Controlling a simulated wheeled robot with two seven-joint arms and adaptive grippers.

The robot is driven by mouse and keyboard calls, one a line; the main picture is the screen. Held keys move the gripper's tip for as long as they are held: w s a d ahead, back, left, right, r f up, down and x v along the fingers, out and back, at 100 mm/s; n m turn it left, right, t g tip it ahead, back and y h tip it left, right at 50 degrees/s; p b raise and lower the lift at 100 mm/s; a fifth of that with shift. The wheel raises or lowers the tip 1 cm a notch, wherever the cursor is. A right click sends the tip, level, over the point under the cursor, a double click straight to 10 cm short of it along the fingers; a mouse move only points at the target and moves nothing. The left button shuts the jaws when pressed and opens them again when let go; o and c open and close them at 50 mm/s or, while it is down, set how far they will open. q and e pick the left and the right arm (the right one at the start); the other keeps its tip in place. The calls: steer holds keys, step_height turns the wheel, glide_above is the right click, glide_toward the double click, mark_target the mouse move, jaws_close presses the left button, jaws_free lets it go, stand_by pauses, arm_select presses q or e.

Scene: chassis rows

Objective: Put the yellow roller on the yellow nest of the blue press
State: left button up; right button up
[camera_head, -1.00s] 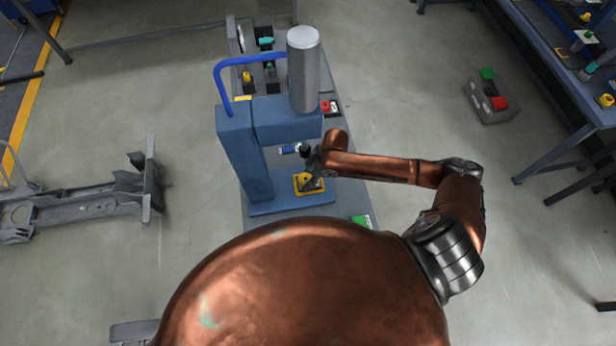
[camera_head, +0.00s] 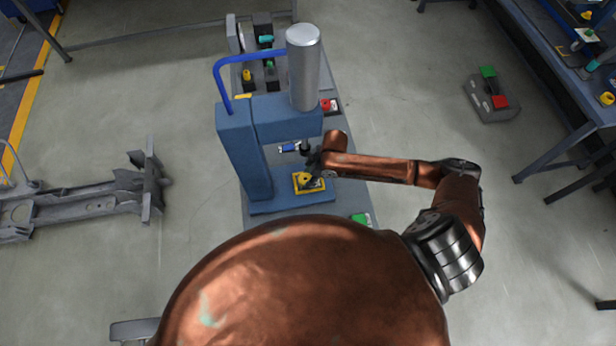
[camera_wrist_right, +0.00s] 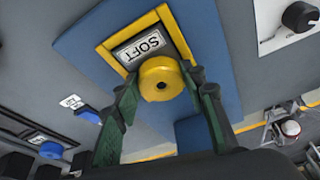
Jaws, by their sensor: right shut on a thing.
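The yellow roller (camera_wrist_right: 161,78) is between the green fingertips of my right gripper (camera_wrist_right: 160,90), which is shut on it. The yellow nest (camera_wrist_right: 184,36) is a square frame around a plate marked SOFT, on the blue base of the press. In the wrist view the roller overlaps the nest's near edge; I cannot tell whether they touch. In the head view the blue press (camera_head: 240,150) stands upright with a grey cylinder on top. My right gripper (camera_head: 309,176) is low over the yellow nest (camera_head: 311,190), and the roller is small there. My left gripper is not in view.
The press stands on a grey table (camera_head: 285,216) with a red part (camera_head: 325,105), a green part (camera_head: 361,219) and small yellow and teal parts behind. A blue part (camera_head: 289,147) is close beside the gripper. A metal chassis frame (camera_head: 85,200) is at left.

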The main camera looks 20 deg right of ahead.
steer(key=o, duration=1.5)
steer(key=v, duration=1.2)
